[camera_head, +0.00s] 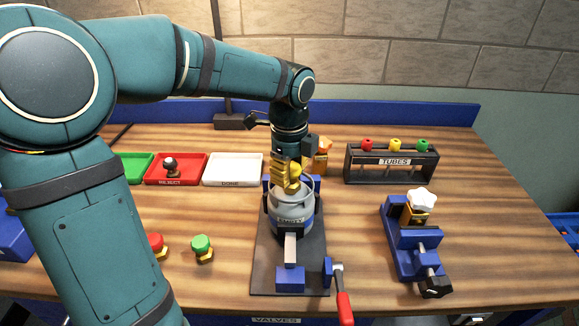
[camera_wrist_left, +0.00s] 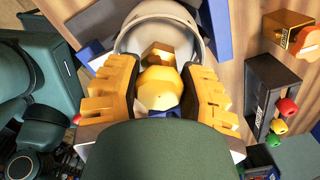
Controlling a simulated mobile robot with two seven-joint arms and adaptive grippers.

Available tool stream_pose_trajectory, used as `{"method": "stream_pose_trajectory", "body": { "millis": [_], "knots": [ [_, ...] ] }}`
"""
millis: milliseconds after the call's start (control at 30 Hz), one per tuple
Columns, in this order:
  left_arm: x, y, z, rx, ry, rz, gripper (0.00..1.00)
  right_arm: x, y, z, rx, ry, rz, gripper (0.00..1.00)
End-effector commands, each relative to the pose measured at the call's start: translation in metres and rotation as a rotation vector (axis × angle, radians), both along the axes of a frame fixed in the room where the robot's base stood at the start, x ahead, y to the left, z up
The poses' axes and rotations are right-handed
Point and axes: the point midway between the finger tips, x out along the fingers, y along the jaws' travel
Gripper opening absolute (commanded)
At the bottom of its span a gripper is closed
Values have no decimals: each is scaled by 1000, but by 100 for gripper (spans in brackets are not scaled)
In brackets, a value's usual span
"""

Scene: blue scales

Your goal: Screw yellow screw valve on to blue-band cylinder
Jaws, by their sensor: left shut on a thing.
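The grey cylinder (camera_head: 291,212) stands upright in a blue clamp on a dark base plate at the middle of the table. Its label band faces me. My left gripper (camera_head: 287,180) reaches down from above and is shut on the yellow valve (camera_head: 295,171) at the cylinder's top. In the left wrist view the yellow fingers (camera_wrist_left: 158,80) flank the faceted yellow valve (camera_wrist_left: 160,92), over the open collar (camera_wrist_left: 168,22) of the cylinder. A brass hex part shows just beyond the valve. I cannot tell how far the valve is seated. My right gripper is not in view.
A red-handled lever (camera_head: 343,305) stands at the clamp's right. Red (camera_head: 156,245) and green (camera_head: 201,246) valves stand at the left. A blue vice (camera_head: 409,245) with a white-knobbed piece and a tube rack (camera_head: 390,165) are at the right. Reject (camera_head: 160,182) and white (camera_head: 232,181) trays lie behind.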

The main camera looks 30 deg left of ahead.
Motion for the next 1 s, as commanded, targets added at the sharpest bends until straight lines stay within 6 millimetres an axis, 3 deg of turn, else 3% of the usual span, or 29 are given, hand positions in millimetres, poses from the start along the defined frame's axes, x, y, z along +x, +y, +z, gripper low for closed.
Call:
{"method": "stream_pose_trajectory", "body": {
  "millis": [633, 1000],
  "knots": [
    [-2, 0, 0, -2, 9, -515, 0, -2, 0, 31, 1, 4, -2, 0],
    [-3, 0, -1, -4, 13, -639, 0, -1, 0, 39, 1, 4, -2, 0]
  ]
}}
